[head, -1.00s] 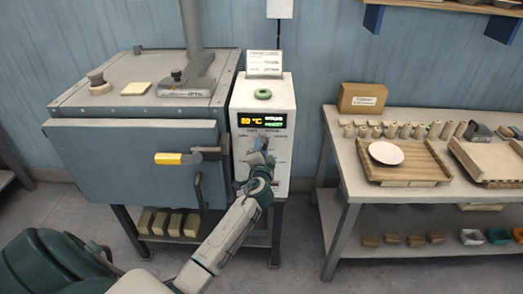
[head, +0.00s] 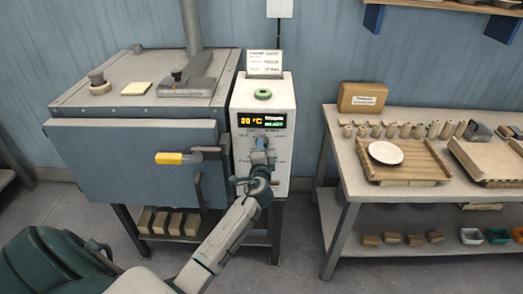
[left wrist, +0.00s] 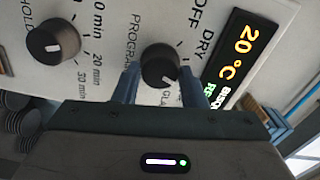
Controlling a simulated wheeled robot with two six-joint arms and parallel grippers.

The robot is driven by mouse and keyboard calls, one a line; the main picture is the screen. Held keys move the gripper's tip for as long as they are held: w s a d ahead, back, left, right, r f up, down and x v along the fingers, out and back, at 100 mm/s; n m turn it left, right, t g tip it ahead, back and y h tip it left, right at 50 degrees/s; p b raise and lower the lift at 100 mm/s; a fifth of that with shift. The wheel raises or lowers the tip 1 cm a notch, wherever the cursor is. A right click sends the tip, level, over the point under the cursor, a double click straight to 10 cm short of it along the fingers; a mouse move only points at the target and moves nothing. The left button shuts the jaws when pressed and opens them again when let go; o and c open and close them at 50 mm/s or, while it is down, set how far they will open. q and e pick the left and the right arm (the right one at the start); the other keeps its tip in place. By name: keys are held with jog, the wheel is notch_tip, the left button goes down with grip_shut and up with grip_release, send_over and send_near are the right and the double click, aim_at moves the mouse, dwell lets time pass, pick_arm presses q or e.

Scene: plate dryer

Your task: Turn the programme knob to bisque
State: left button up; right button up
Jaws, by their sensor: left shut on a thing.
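The programme knob (left wrist: 160,66) is black and round, on the white control panel. In the left wrist view it sits between the two blue fingers of my left gripper (left wrist: 160,86), which is shut on it. Its white mark points down and slightly right in that view. OFF and DRY show to the right of it; a label below is partly hidden by a finger. The lit display (left wrist: 238,60) reads 20 °C, with a word beginning "BISQ" beside it. In the head view my left gripper (head: 262,146) is at the panel, just below the display (head: 265,121), and covers the knob.
The hold-time knob (left wrist: 52,42) is beside the programme knob. The grey kiln (head: 135,150), with a yellow-ended handle (head: 170,158), stands left of the control box (head: 283,93). A bench (head: 350,150) with small pieces and a plate stands to the right.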

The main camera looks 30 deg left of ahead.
pick_arm(q)
jog(key=o, duration=1)
jog(key=b+v, duration=0.3)
jog(key=v, duration=0.8)
jog(key=shift+w+f, duration=0.1)
jog(key=shift+f, duration=0.05)
